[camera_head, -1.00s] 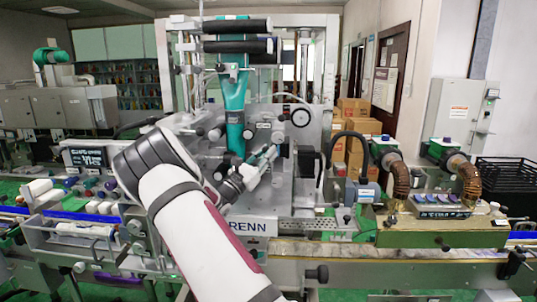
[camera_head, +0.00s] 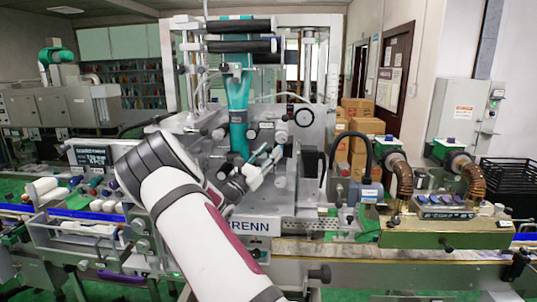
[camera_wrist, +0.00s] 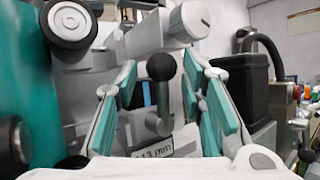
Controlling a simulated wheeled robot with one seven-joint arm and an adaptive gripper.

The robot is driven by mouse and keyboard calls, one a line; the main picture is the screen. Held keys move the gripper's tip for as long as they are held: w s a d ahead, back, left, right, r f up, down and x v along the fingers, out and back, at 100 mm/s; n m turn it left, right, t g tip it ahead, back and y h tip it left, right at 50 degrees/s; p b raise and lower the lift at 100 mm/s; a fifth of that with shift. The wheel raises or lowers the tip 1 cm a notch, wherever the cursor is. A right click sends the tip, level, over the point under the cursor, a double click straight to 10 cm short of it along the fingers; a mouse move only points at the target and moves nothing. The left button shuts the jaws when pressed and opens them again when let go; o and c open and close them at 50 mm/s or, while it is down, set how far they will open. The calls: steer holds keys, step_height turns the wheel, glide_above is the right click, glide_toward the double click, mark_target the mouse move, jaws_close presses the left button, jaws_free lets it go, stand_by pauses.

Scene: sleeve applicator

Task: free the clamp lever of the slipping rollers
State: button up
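In the wrist view the clamp lever (camera_wrist: 158,122) is a grey arm with a black ball knob (camera_wrist: 161,67) on top, standing roughly upright. My gripper (camera_wrist: 160,76) is open, with one teal-padded finger on each side of the lever and a visible gap to both. Grey rollers (camera_wrist: 190,20) with round end caps show above and to the left, beside the teal web. In the head view my gripper (camera_head: 268,162) is at the machine front, right of the teal web (camera_head: 238,100) and below the dial gauge. I cannot make out the lever there.
A dark box-shaped unit (camera_wrist: 240,85) stands close to the right of my fingers in the wrist view. A label reading "113 mm" (camera_wrist: 152,152) sits below the lever. In the head view the dial gauge (camera_head: 304,117) is just above right, and the conveyor (camera_head: 390,250) runs below.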

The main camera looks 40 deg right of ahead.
steer(key=v, duration=1.2)
stand_by(0.3)
